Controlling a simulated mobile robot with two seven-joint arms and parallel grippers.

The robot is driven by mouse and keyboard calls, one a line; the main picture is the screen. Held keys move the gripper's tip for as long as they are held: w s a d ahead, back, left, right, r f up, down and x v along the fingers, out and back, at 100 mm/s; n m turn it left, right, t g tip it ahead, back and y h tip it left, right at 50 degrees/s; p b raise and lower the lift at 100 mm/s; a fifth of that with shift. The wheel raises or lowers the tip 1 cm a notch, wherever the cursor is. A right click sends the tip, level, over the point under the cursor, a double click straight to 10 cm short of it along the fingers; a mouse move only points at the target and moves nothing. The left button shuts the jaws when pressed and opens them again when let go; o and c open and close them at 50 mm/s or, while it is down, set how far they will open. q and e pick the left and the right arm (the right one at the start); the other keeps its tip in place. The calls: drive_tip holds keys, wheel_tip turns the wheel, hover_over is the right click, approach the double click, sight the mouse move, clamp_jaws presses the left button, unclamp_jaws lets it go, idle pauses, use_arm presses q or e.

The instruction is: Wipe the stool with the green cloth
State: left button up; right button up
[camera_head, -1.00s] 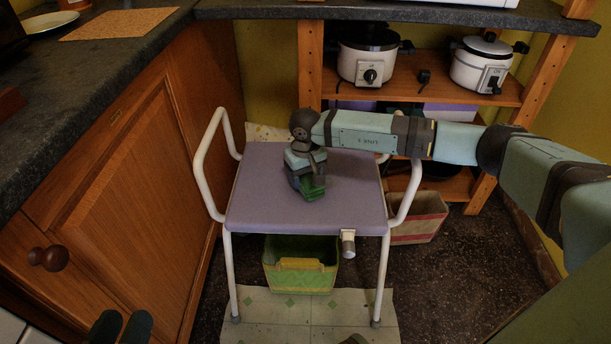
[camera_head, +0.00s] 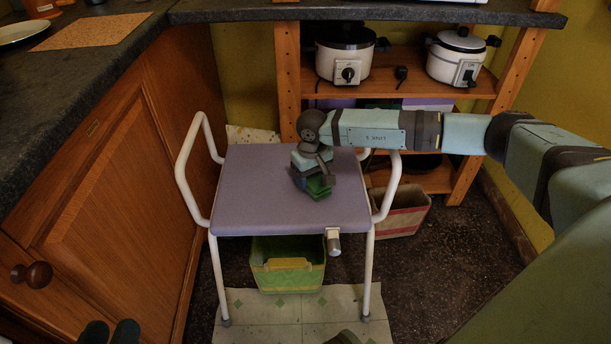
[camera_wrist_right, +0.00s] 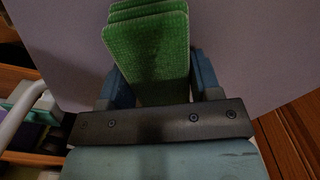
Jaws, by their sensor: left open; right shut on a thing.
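The stool has a flat lilac seat (camera_head: 255,190) and white tubular legs and armrests, and stands in the middle of the head view. My right gripper (camera_head: 316,184) reaches in from the right over the right half of the seat. It is shut on the folded green cloth (camera_head: 320,188), low at the seat surface; I cannot tell if the cloth presses on it. In the right wrist view the cloth (camera_wrist_right: 150,50) sticks out between the blue fingers, with the lilac seat (camera_wrist_right: 235,45) behind it. My left gripper (camera_head: 110,332) shows only its dark fingertips, apart and empty, at the bottom left.
A green basket (camera_head: 287,275) sits under the stool and a striped bin (camera_head: 405,215) to its right. A wooden cupboard (camera_head: 125,180) stands close on the left. Behind is a wooden shelf (camera_head: 395,90) with two cookers, below a dark countertop (camera_head: 400,12).

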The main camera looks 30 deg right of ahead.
sight(289, 185)
drive_tip(key=shift+s+d+p, duration=0.15)
drive_tip(key=shift+s+d, duration=0.4)
drive_tip(key=shift+d, duration=0.35)
drive_tip(key=shift+s+d+p, duration=0.1)
drive_tip(key=shift+s+d, duration=0.4)
drive_tip(key=shift+d, duration=0.35)
drive_tip(key=shift+s+d+p, duration=0.15)
drive_tip(key=shift+s+d, duration=0.4)
drive_tip(key=shift+d, duration=0.35)
drive_tip(key=shift+a, duration=0.1)
drive_tip(key=shift+w+a+b, duration=0.1)
drive_tip(key=shift+w+a, duration=0.45)
drive_tip(key=shift+a, duration=0.3)
drive_tip(key=shift+w+a+b, duration=0.15)
drive_tip(key=shift+w+a, duration=0.35)
drive_tip(key=shift+a, duration=0.35)
drive_tip(key=shift+w+a+b, duration=0.1)
drive_tip(key=shift+w+a, duration=0.45)
drive_tip(key=shift+a, duration=0.3)
